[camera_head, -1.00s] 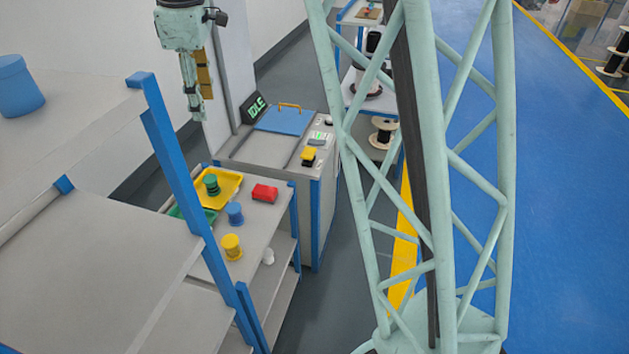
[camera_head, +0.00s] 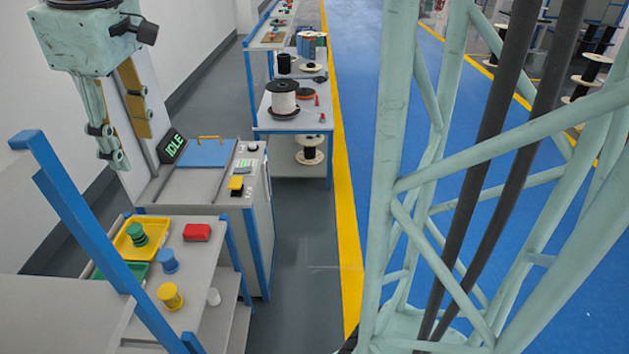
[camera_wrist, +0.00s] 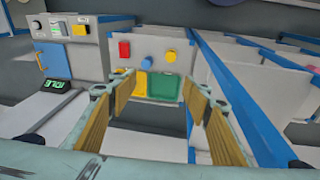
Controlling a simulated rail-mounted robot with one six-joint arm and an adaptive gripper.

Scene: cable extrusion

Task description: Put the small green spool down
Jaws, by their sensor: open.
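The small green spool (camera_head: 137,235) stands upright in the yellow tray (camera_head: 122,246) on the small grey table in the head view. My gripper (camera_head: 129,148) hangs above and behind the tray, well apart from the spool. Its jaws are spread and empty. In the wrist view the open jaws (camera_wrist: 158,82) frame the yellow tray and the green tray (camera_wrist: 163,88) at a distance. I cannot clearly pick out the green spool there.
A blue shelf post (camera_head: 75,215) rises in front. The machine reading IDLE (camera_head: 172,149) stands behind.

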